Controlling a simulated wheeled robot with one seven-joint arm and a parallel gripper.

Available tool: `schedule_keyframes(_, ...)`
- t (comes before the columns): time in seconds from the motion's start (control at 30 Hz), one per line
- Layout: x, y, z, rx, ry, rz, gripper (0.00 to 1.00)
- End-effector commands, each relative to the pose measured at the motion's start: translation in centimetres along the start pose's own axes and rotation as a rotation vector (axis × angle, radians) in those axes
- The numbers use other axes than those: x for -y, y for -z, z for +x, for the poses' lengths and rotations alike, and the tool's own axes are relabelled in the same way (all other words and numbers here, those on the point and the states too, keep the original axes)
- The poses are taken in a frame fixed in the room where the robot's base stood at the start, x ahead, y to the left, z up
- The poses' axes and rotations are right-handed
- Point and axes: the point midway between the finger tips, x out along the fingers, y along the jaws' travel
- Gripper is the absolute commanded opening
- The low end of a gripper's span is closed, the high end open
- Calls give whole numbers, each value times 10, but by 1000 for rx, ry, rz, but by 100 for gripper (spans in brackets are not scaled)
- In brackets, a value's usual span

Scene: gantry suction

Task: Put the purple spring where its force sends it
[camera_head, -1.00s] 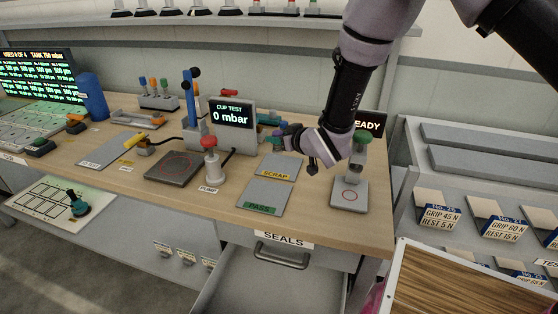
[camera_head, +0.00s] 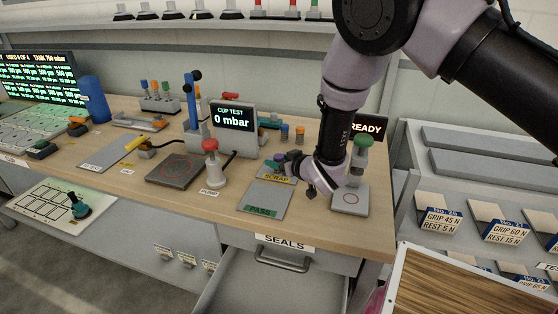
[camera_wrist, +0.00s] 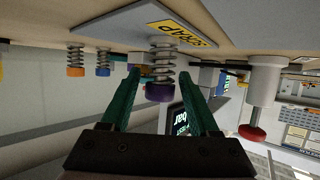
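The purple spring (camera_wrist: 160,92) is a metal coil with a purple cap, seen upside down in the wrist view. In the head view my gripper (camera_head: 284,165) is low over the yellow SCRAP label and partly hides the spring. The green PASS label (camera_head: 260,211) is at the mat's near end.
A blue-capped spring (camera_head: 284,131) and an orange-capped spring (camera_head: 299,134) stand behind. The red-knobbed pump (camera_head: 212,165) is left of the mat. A green-knobbed press (camera_head: 358,170) stands close to my wrist on the right, by the READY display. The SEALS drawer (camera_head: 275,280) is open below.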

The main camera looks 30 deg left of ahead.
Motion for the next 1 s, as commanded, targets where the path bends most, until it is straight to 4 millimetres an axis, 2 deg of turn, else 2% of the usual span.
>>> schedule_keyframes(0.33,1,2,-1,0,1,0,70)
schedule_keyframes(0.43,0,3,-7,0,0,1,70)
schedule_keyframes(0.57,0,4,-30,0,1,1,70)
schedule_keyframes(0.8,0,3,-82,1,-1,2,70)
schedule_keyframes(1.0,0,3,-112,1,-1,1,70)
